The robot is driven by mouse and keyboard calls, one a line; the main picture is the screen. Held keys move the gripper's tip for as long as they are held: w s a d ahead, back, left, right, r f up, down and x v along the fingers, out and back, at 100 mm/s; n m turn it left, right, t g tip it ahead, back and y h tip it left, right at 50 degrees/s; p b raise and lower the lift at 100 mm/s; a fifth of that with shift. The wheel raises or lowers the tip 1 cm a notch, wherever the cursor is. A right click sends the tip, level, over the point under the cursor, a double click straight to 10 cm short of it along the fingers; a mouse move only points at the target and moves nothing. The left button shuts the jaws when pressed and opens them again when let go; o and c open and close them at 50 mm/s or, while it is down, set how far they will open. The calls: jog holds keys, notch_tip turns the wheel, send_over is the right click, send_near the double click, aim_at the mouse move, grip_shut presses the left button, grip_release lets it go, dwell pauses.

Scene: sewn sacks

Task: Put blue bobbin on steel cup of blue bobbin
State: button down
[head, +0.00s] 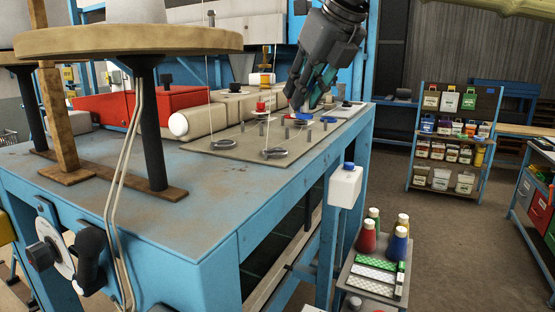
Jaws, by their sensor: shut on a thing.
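My gripper (305,107) reaches down over the far right part of the blue worktable (200,215). It is shut on the blue bobbin (302,117), which shows as a small blue disc just under the fingertips. Below it is a grey metal plate (225,157) with several short steel pins and small metal parts. A shiny round metal part (274,153) sits near the plate's front edge. I cannot tell which part is the steel cup of the blue bobbin, or whether the bobbin touches anything below.
A red-topped bobbin (261,107) stands left of my gripper. A beige machine arm (205,122) lies behind the plate. A round wooden stand (130,40) rises at left. A side shelf (372,272) holds coloured cones.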

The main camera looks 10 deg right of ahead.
jog(key=s+a+f+n+b, duration=0.1)
jog(key=s+a, duration=0.2)
jog(key=s, duration=0.4)
jog(key=s+a+f+n, duration=0.1)
jog(key=s+a, duration=0.3)
jog(key=s, duration=0.2)
jog(key=shift+y, duration=0.4)
jog(key=w+p, duration=0.1)
jog(key=w, duration=0.4)
jog(key=w+d+f+p, duration=0.1)
jog(key=w+p, duration=0.1)
jog(key=w, duration=0.2)
jog(key=w+p, duration=0.2)
jog(key=w, duration=0.3)
jog(key=shift+w+d+f, duration=0.2)
jog(key=shift+w+d, duration=0.1)
jog(key=shift+d, duration=0.1)
jog(key=shift+w+f+p, duration=0.2)
jog(key=shift+w+p, duration=0.05)
jog(key=shift+p, duration=0.05)
jog(key=shift+f+p, duration=0.55)
jog(key=shift+f, duration=1.15)
jog(key=shift+f, duration=0.15)
jog(key=c, duration=1.3)
grip_release()
